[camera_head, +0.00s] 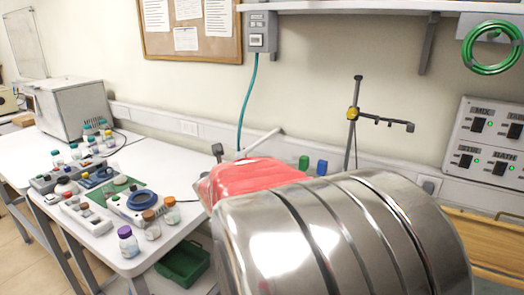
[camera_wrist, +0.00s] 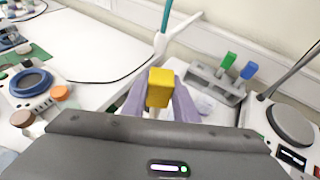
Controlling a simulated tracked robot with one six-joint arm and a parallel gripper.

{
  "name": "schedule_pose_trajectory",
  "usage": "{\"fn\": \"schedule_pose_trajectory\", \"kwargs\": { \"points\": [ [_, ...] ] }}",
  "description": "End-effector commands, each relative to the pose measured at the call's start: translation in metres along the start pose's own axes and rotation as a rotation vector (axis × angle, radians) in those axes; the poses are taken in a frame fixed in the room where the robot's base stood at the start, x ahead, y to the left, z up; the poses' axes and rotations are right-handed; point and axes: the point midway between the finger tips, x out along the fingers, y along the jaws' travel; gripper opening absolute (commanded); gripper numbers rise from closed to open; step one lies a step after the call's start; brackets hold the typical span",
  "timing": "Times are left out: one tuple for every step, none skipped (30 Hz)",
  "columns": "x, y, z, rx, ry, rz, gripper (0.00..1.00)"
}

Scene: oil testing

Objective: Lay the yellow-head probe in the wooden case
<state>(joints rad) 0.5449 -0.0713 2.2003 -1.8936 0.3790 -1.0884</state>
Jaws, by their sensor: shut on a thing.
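The yellow-head probe (camera_wrist: 160,88) is held upright between the two pale purple fingers of my gripper (camera_wrist: 160,100) in the wrist view. Its block-shaped yellow head sticks up between the fingers; most of its pale stem is hidden behind the gripper body. In the head view my arm hides both the gripper and the probe. A light wooden thing (camera_head: 492,238) shows at the lower right of the head view, partly hidden behind my arm. It may be the wooden case, but I cannot tell its inside. The wrist view does not show it.
A grey rack (camera_wrist: 203,84) holds a green-head probe (camera_wrist: 228,60) and a blue-head probe (camera_wrist: 248,71). A round-topped device (camera_wrist: 292,124) stands right of it. A clamp stand (camera_head: 352,120) rises behind my arm. Bottles and instruments crowd the left bench; a green bin (camera_head: 183,263) sits below.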

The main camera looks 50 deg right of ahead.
Motion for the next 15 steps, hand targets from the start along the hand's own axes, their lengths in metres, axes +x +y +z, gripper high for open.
{"fn": "schedule_pose_trajectory", "kwargs": {
  "points": [
    [-0.008,0.018,-0.015,-0.017,0.004,0.031,0.04],
    [-0.012,0.028,-0.022,-0.024,0.004,0.047,0.04],
    [-0.017,0.040,-0.032,-0.033,0.006,0.070,0.04],
    [-0.021,0.050,-0.040,-0.041,0.006,0.086,0.04],
    [-0.025,0.058,-0.047,-0.047,0.006,0.101,0.04],
    [-0.030,0.070,-0.056,-0.055,0.006,0.123,0.04],
    [-0.034,0.079,-0.063,-0.062,0.007,0.139,0.04],
    [-0.038,0.088,-0.070,-0.068,0.006,0.155,0.04],
    [-0.043,0.100,-0.079,-0.077,0.006,0.176,0.04],
    [-0.047,0.108,-0.086,-0.082,0.005,0.192,0.04],
    [-0.051,0.117,-0.092,-0.088,0.005,0.207,0.04],
    [-0.056,0.128,-0.101,-0.096,0.004,0.229,0.04],
    [-0.060,0.136,-0.107,-0.101,0.003,0.243,0.04],
    [-0.064,0.144,-0.113,-0.108,0.001,0.260,0.04],
    [-0.070,0.156,-0.122,-0.116,0.002,0.281,0.04]
  ]
}}
